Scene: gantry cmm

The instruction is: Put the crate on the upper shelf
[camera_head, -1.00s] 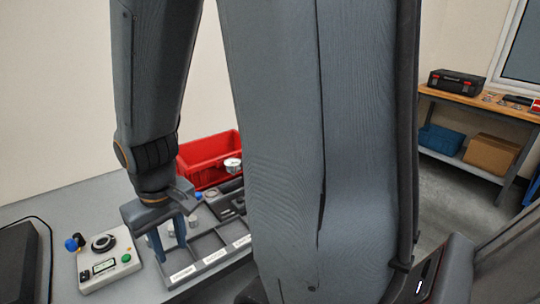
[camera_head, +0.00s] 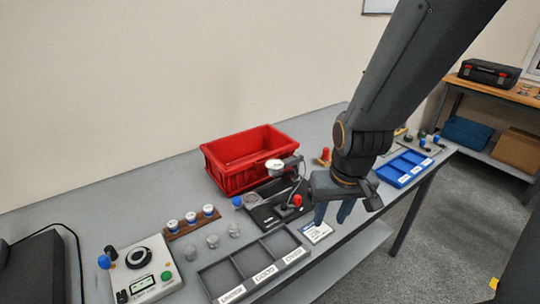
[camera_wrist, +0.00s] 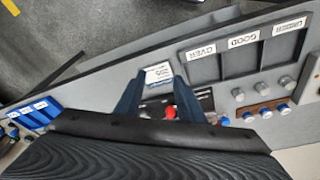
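The red crate (camera_head: 240,160) stands upright at the back of the grey table in the head view. It looks empty where I see inside. My gripper (camera_head: 332,212) hangs over the table to the right of and in front of the crate, apart from it, fingers pointing down. In the wrist view my gripper (camera_wrist: 157,85) has its two fingers spread with nothing held between them; the crate is not recognisable there. No shelf that is clearly the upper shelf is in view.
A dial gauge stand (camera_head: 280,195) is directly in front of the crate. A grey sorting tray (camera_head: 217,281), control box (camera_head: 150,270) and blue tray (camera_head: 402,170) share the table. At right, a wooden-topped bench (camera_head: 500,92) holds a black toolbox (camera_head: 489,73); below are a blue bin and cardboard box.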

